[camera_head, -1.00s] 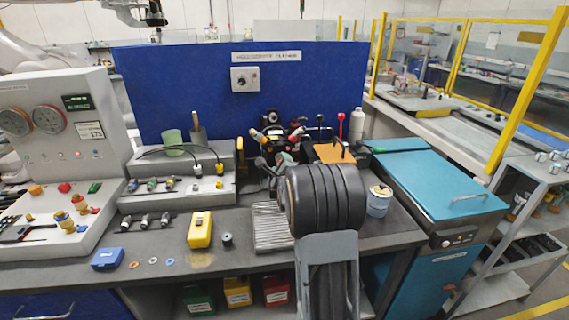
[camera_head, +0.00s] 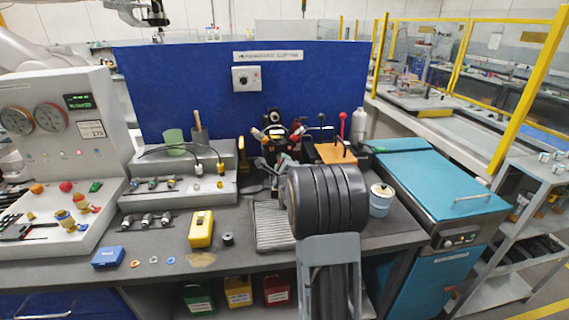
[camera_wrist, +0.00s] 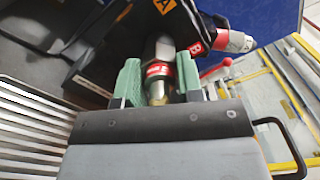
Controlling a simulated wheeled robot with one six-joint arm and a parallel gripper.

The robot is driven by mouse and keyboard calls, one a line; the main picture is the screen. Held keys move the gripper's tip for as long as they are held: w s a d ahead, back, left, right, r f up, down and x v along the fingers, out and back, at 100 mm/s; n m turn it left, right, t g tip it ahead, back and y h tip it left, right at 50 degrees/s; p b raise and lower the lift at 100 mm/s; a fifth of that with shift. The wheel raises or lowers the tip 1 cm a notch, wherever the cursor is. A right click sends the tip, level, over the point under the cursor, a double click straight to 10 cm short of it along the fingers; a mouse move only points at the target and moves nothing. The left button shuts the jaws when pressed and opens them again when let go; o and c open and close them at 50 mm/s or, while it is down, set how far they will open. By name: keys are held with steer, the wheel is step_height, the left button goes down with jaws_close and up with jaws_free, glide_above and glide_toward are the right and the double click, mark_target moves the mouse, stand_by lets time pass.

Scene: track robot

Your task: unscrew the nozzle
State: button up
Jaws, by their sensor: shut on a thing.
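In the wrist view, the nozzle (camera_wrist: 158,70) is a metal piece with a red band and a brass-coloured lower part. It sits between the two green jaws of my gripper (camera_wrist: 160,80), which is shut on it. The nozzle's far end meets a dark fixture that bears an orange label A (camera_wrist: 165,5). In the head view, my own dark arm hides most of the gripper and the nozzle.
A second fitting (camera_wrist: 232,41) with a red ring, by label B, sticks out to the right of the jaws. A ribbed metal plate (camera_head: 272,228) lies left of my arm.

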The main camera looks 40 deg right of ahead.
steer(key=n+b, duration=0.5)
steer(key=n, duration=0.2)
steer(key=n+b, duration=0.2)
steer(key=shift+n, duration=0.4)
steer(key=shift+r+n+b, duration=0.15)
steer(key=shift+n+b, duration=0.55)
steer(key=shift+n, duration=0.1)
steer(key=n+b, duration=0.2)
steer(key=shift+n, duration=0.3)
steer(key=n+b, duration=0.5)
steer(key=n, duration=0.1)
steer(key=shift+n, duration=0.3)
steer(key=shift+r+n+b, duration=0.1)
steer(key=shift+n+b, duration=1.05)
steer(key=shift+n, duration=0.25)
